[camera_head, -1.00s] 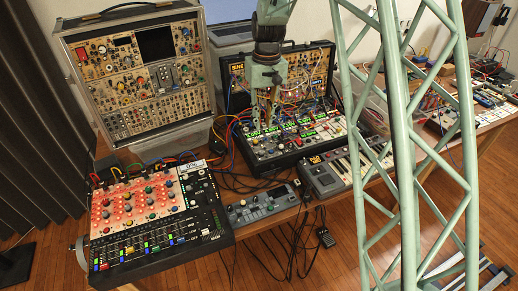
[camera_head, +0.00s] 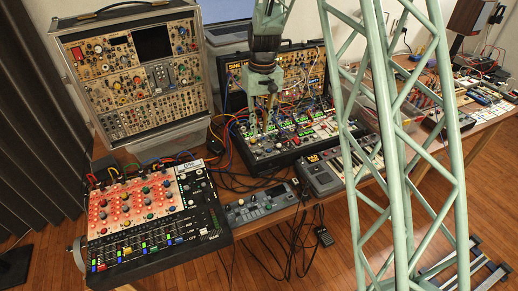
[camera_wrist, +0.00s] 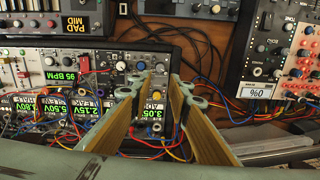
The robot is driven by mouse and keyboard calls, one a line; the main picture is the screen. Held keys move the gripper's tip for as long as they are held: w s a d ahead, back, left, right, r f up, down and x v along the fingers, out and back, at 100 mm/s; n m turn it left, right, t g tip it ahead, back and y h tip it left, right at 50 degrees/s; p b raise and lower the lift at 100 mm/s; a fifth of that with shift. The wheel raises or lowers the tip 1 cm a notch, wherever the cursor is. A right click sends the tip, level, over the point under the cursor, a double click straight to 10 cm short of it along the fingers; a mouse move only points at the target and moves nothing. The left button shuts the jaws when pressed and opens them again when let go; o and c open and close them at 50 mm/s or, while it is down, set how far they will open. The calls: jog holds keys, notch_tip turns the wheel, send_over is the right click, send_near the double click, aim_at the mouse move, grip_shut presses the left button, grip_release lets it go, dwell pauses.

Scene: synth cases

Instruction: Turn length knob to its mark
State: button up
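My gripper (camera_head: 262,126) hangs over the left part of a black synth case (camera_head: 268,165) full of knobs, cables and green displays. In the wrist view my gripper (camera_wrist: 158,80) has its two tan-padded fingers spread apart, with nothing visibly held between them. Small knobs on the black panel show just beyond and between the fingertips, including a pale knob (camera_wrist: 160,67). A green display reading about 3.05 (camera_wrist: 154,112) shows between the fingers. The labels are too small to read, so I cannot tell which knob is the length knob, nor see its mark.
Patch cables (camera_wrist: 205,105) loop close to the right finger. A red-panelled mixer case (camera_head: 140,205), a small grey device (camera_head: 262,206) and a keyboard (camera_head: 345,168) stand nearby. A tall modular case (camera_head: 130,75) stands behind at left.

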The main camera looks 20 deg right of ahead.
aim_at(259, 150)
notch_tip(259, 150, down, 11)
jog(key=shift+a+r+b, duration=0.1)
jog(key=shift+a+b, duration=0.05)
jog(key=shift+b, duration=0.65)
jog(key=shift+c, duration=0.2)
jog(key=c, duration=0.6)
